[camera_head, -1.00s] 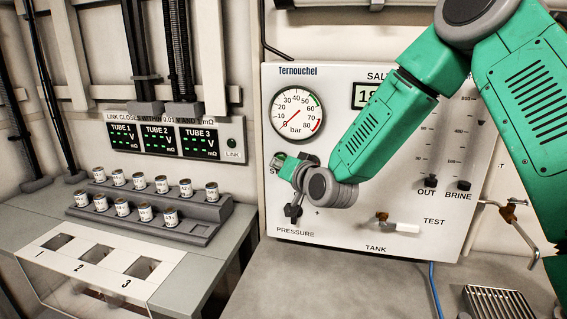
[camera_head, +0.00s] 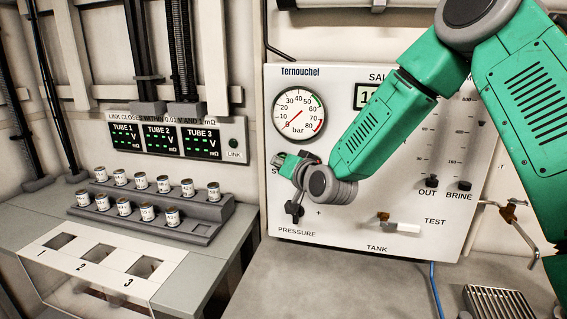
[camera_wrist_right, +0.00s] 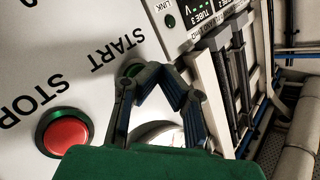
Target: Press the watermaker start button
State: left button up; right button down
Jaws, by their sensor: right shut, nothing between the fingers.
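The white watermaker panel (camera_head: 345,215) stands upright ahead, with a pressure gauge (camera_head: 299,114) at its upper left. My right gripper (camera_head: 278,159) is at the panel's left side, below the gauge, and hides most of the START label in the head view. In the right wrist view its fingers (camera_wrist_right: 161,71) are together and empty. The green start button (camera_wrist_right: 133,69) is beside the START lettering, partly covered by the fingertips; I cannot tell whether they touch it. The red stop button (camera_wrist_right: 67,133) is close by at the lower left. My left gripper is out of view.
A grey rack (camera_head: 190,228) with several small cans stands on the left bench, below the tube displays (camera_head: 160,138). A pressure knob (camera_head: 294,211) and a white-handled tank valve (camera_head: 402,227) stick out from the panel. The counter (camera_head: 330,285) in front is mostly clear.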

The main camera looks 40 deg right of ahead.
jog(key=shift+w+a+r, duration=0.1)
jog(key=shift+a, duration=0.2)
jog(key=shift+d, duration=0.1)
jog(key=shift+s+a+f, duration=0.15)
jog(key=shift+s, duration=0.25)
jog(key=shift+s+a+f, duration=0.1)
jog(key=shift+s, duration=0.25)
jog(key=s+a, duration=0.3)
jog(key=shift+s+a, duration=0.15)
jog(key=shift+a, duration=0.25)
